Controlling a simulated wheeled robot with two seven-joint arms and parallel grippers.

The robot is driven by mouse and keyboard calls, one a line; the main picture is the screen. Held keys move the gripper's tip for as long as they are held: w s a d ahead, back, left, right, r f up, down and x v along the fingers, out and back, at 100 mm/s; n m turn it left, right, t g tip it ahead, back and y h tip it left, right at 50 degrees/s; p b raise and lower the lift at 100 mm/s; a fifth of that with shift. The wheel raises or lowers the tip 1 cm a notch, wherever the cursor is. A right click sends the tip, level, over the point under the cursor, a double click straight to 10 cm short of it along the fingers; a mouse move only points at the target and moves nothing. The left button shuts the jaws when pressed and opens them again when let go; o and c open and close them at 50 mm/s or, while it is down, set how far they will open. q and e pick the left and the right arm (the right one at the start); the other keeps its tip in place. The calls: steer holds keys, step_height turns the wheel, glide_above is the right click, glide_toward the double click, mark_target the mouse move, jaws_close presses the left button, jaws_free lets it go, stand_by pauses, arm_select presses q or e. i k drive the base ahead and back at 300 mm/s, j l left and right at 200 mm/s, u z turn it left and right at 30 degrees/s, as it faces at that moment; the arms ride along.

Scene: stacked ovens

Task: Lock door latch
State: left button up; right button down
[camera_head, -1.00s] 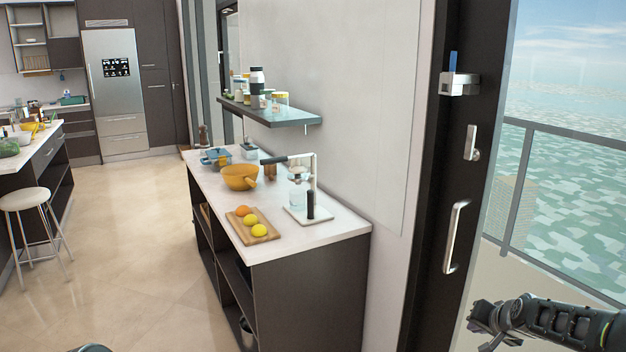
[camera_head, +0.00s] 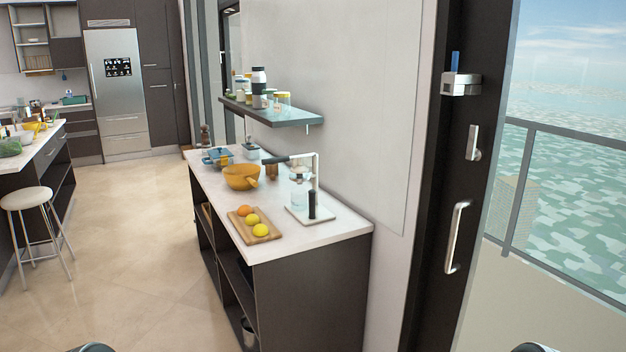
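The dark door frame (camera_head: 439,190) stands at the right in the head view. A silver latch block (camera_head: 461,84) with an upright blue tab (camera_head: 455,61) sits high on it. Below it is a small metal lock plate with a knob (camera_head: 473,143), and lower down a long vertical silver handle (camera_head: 457,237). Neither gripper shows. Only small rounded dark parts of my arms appear at the bottom edge, one at the left and one at the right. Nothing of mine touches the latch or the handle.
A counter (camera_head: 335,231) with a coffee stand, an orange bowl (camera_head: 241,177) and a fruit board (camera_head: 268,238) stands left of the door. A wall shelf (camera_head: 270,113) juts out above it. A white stool (camera_head: 27,198) is at the left. The floor (camera_head: 130,240) between is clear.

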mark_target(472, 154)
steer(key=i+j+z, duration=0.15)
steer(key=i+j, duration=0.15)
steer(key=i+j+z, duration=0.25)
steer(key=i+j, duration=0.3)
steer(key=j, duration=0.2)
steer(key=i+j+z, duration=0.3)
steer(key=i+j, duration=0.15)
steer(key=j, duration=0.35)
steer(key=i+j+z, duration=0.15)
steer(key=j, duration=0.3)
